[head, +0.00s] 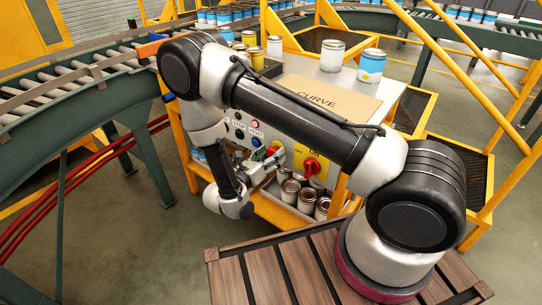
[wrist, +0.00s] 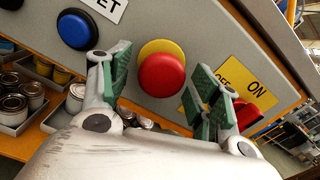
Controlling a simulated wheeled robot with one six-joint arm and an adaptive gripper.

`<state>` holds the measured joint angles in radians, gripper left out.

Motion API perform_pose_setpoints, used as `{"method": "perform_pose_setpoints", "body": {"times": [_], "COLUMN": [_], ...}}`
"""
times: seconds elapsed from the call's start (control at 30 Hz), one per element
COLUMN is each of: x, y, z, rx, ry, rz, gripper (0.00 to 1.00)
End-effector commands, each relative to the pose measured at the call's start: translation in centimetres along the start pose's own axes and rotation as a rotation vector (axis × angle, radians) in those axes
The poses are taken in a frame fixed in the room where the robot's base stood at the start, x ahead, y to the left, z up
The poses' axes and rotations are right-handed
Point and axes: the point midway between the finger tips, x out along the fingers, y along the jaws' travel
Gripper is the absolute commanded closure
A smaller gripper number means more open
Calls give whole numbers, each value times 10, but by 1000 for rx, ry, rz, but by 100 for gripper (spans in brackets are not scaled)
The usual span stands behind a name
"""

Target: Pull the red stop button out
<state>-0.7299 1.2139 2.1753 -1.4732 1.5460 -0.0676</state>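The red stop button (wrist: 162,76) is a round red mushroom head on a yellow round base, mounted on the grey control panel (wrist: 215,35). In the wrist view it sits between the two green-padded fingers of my gripper (wrist: 163,62). The fingers are open, one on each side of the button, with a gap on both sides. In the head view my gripper (head: 264,164) is at the panel front, and the button (head: 272,151) shows just above it, partly hidden. I cannot tell whether the button is pressed in.
A blue button (wrist: 76,30) is left of the stop button. A red rotary switch (wrist: 250,115) on a yellow ON/OFF plate is close to the right finger. Cans (head: 307,200) stand on the shelf below the panel. A roller conveyor (head: 60,85) curves at left.

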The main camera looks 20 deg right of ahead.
Motion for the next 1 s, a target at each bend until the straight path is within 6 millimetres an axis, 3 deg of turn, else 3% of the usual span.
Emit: {"method": "perform_pose_setpoints", "body": {"times": [0.27, 0.7, 1.0], "x": [-7, -96, -120], "y": [0, 1, 0], "z": [0, 0, 0], "rx": [0, 1, 0], "ry": [0, -1, 0], "rz": [1, 4, 1], "gripper": [38, 38, 38]}}
